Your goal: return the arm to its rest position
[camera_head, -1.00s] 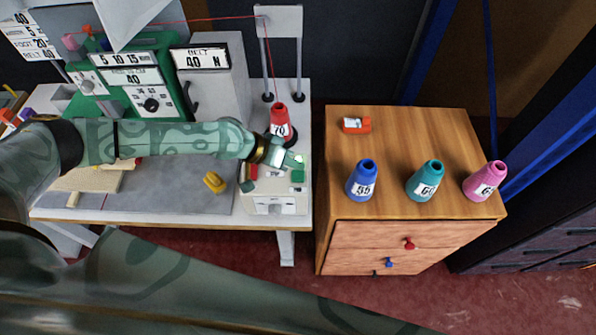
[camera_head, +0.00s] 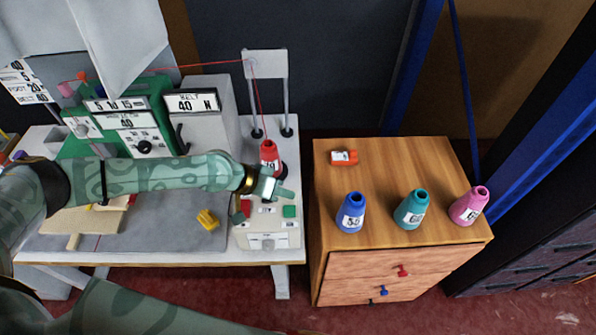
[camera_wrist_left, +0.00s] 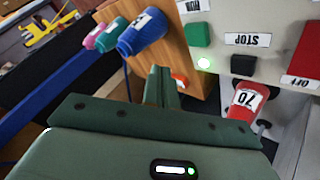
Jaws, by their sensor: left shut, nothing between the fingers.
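My left arm reaches in from the left across the sewing table. My left gripper (camera_head: 280,190) is above the control box (camera_head: 268,240) at the table's right end. Its fingers also show in the left wrist view (camera_wrist_left: 162,85), closed together with nothing between them. The red thread cone (camera_head: 269,155) marked 70 stands just behind the gripper and also shows in the left wrist view (camera_wrist_left: 244,100). Parts of the control box top are hidden by the gripper. My right gripper is out of view.
A wooden cabinet (camera_head: 385,170) at right carries blue (camera_head: 350,215), teal (camera_head: 411,212) and pink (camera_head: 469,208) cones and a small orange item (camera_head: 344,157). The green machine (camera_head: 153,110) stands behind my arm. A yellow piece (camera_head: 207,219) lies on the table.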

